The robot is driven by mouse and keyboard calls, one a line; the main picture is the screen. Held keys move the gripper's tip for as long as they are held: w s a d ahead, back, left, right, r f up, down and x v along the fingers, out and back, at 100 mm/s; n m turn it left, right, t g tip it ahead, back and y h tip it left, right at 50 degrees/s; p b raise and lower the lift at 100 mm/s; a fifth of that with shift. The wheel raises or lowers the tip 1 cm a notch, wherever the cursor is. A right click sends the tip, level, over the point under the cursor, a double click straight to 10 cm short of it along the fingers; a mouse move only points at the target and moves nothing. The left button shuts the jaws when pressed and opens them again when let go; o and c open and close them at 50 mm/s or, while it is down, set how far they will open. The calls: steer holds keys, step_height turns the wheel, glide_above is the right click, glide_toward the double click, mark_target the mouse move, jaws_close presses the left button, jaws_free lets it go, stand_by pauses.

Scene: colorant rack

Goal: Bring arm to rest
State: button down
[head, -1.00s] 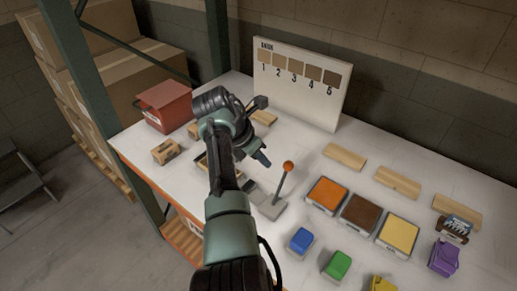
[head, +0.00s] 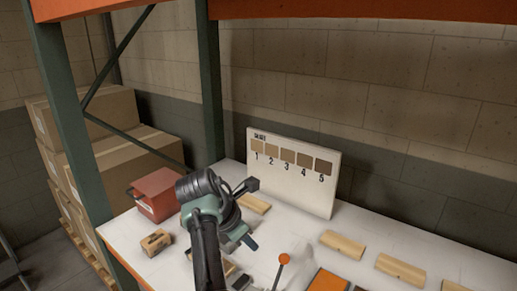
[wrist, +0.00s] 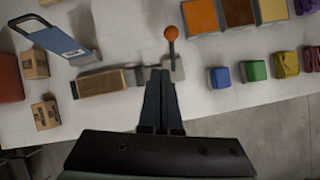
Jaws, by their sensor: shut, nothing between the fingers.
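My gripper (head: 251,242) is shut and empty, held above the white bench top (head: 450,258) and pointing down. In the wrist view the closed fingers (wrist: 160,105) reach up to just below a grey lever base with an orange-knobbed lever (wrist: 171,36). In the head view the lever's orange knob (head: 284,259) stands right of the gripper. My arm is bent and comes up from the bottom of the head view.
A numbered board (head: 290,180) stands at the back. Coloured pads and blocks, such as the orange pad (wrist: 200,16), are right of the lever. A green rack post (head: 208,90) is behind.

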steer(key=s+r+m+t+y, duration=0.1)
steer(key=s+r+m+t, duration=0.6)
steer(key=r, duration=0.8)
steer(key=s+d+r+m+t+y, duration=0.1)
steer(key=s+r+m+t, duration=0.7)
steer(key=r, duration=0.8)
steer(key=s+d+r+m+t+y, duration=0.1)
steer(key=s+r+m+t, duration=0.7)
steer(key=r, duration=0.8)
steer(key=shift+s+d+m+y, duration=0.2)
steer(key=shift+s+m+y, duration=0.35)
steer(key=shift+m, duration=0.65)
steer(key=shift+a, duration=0.15)
